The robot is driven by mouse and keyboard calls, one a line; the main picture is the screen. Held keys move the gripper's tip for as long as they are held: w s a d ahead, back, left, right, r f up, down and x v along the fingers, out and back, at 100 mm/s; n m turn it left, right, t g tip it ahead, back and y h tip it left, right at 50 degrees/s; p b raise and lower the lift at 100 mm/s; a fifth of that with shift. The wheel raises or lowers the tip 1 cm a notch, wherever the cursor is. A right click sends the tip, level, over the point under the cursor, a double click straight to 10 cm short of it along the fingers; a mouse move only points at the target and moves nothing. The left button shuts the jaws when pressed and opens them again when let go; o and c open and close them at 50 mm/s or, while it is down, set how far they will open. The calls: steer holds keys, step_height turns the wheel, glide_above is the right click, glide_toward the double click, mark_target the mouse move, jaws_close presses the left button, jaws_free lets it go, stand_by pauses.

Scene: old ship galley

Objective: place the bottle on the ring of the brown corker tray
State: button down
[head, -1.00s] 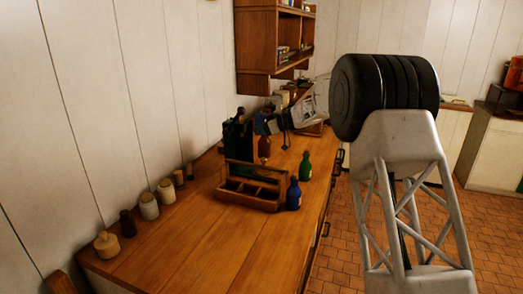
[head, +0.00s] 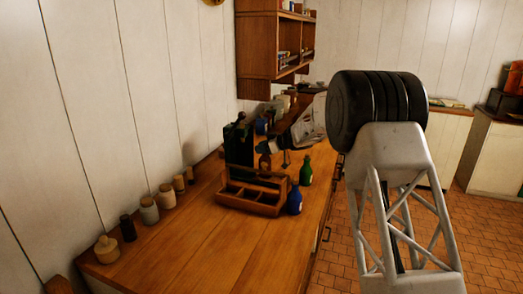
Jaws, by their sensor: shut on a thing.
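My gripper (head: 266,149) is small and dark in the head view, at the end of my arm above the wooden counter. It is shut on a reddish-brown bottle (head: 265,162), which looks upright. The bottle is behind the brown wooden tray (head: 249,208), which has compartments and a raised handle, and right of a dark green upright device (head: 237,140), perhaps the corker. The tray partly hides this area. I cannot make out a ring or tell whether the bottle's base touches anything.
A green bottle (head: 306,170) and a blue bottle (head: 295,199) stand right of the tray, near the counter's edge. Several jars (head: 149,210) line the wall at left. The front of the counter (head: 190,250) is clear. A wooden shelf (head: 272,45) hangs above the back.

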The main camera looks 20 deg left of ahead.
steer(key=shift+f, duration=0.4)
steer(key=c, duration=0.8)
jaws_free()
steer(key=shift+v, duration=0.8)
steer(key=v, duration=1)
steer(key=shift+d, duration=0.2)
